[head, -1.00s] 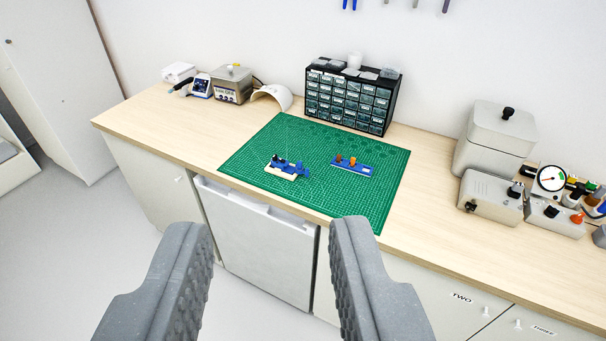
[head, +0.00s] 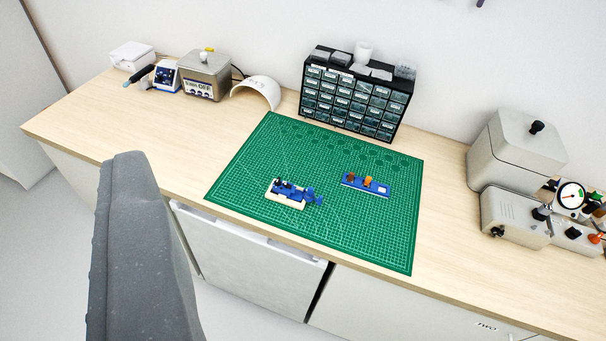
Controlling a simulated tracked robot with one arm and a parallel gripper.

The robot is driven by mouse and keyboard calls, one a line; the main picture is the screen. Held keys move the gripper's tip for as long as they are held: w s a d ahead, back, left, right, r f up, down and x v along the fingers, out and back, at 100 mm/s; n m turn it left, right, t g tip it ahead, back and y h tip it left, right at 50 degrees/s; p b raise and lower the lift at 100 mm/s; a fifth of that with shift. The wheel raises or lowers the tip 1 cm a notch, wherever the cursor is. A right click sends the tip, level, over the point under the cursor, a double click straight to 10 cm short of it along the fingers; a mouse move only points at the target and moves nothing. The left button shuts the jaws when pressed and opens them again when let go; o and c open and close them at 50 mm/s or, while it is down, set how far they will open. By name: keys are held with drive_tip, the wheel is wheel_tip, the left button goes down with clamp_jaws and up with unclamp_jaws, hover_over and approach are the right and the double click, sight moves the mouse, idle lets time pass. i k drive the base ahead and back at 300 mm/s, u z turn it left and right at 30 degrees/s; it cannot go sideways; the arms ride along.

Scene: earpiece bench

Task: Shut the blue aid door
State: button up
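The blue aid (head: 292,193) lies on the green cutting mat (head: 350,235), left of its middle, on a cream base (head: 287,204). A small blue part, which looks like its door (head: 314,197), sticks out at its right end; its exact angle is too small to tell. One grey ridged finger of my gripper (head: 140,250) stands large at lower left, its ridges facing left. The other finger is out of view. No finger lies against the visible one, so my gripper looks open. It is well short of the aid and touches nothing visible.
A blue holder (head: 366,187) with a brown and an orange piece lies right of the aid. A drawer cabinet (head: 352,97) stands behind the mat. Grey boxes (head: 515,150) and a gauge (head: 571,195) stand at right, small devices (head: 206,76) at back left. The mat's front is clear.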

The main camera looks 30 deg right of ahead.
sight(319, 201)
drive_tip(key=z, duration=0.35)
drive_tip(key=i, duration=0.9)
drive_tip(key=z, duration=0.6)
